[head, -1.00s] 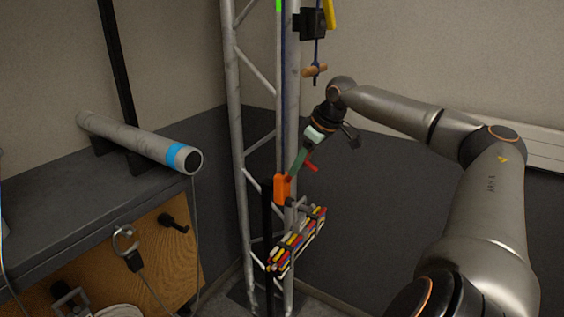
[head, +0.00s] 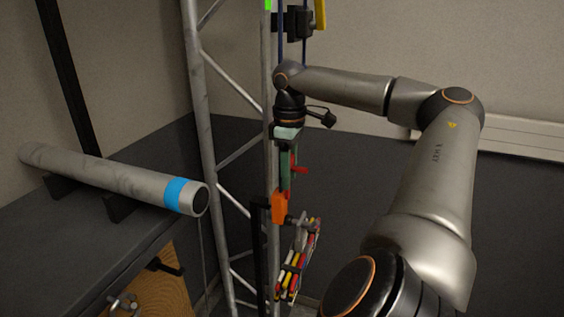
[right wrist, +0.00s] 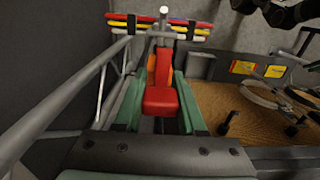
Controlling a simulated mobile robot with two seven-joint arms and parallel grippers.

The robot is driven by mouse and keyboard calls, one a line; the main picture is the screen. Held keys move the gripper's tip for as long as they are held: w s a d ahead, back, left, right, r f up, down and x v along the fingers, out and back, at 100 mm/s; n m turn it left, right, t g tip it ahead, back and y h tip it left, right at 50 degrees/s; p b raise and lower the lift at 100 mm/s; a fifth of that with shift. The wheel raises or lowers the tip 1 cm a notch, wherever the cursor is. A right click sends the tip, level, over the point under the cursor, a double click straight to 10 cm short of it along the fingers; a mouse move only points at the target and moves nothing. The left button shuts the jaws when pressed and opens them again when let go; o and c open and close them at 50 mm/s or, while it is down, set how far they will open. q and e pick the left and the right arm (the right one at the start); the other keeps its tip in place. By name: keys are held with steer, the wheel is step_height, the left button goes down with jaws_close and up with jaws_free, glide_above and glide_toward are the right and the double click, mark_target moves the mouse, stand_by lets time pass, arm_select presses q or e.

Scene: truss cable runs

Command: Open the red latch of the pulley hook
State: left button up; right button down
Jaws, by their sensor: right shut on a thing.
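The pulley hook's orange body (head: 279,207) hangs upright beside the truss in the head view. A grey bar at its lower end holds a bundle of coloured strips (head: 300,260). The red latch (head: 300,170) sticks out to the right above the orange body. My right gripper (head: 286,178), with green fingers, points down and is shut on the red latch. In the right wrist view the latch (right wrist: 162,100) lies between the two green fingers, with a bit of the orange body (right wrist: 163,62) beyond it. My left gripper is not in view.
The grey metal truss (head: 205,110) stands close on the left of the gripper. A grey tube with a blue band (head: 115,178) lies on the dark bench at left. Blue ropes (head: 282,40) hang above. The floor to the right is clear.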

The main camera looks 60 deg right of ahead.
steer(key=shift+f, duration=0.1)
steer(key=shift+c, duration=2.4)
jaws_free()
step_height(320, 180, up, 13)
steer(key=p, duration=0.3)
steer(key=shift+f+p, duration=0.2)
steer(key=shift+p, duration=0.1)
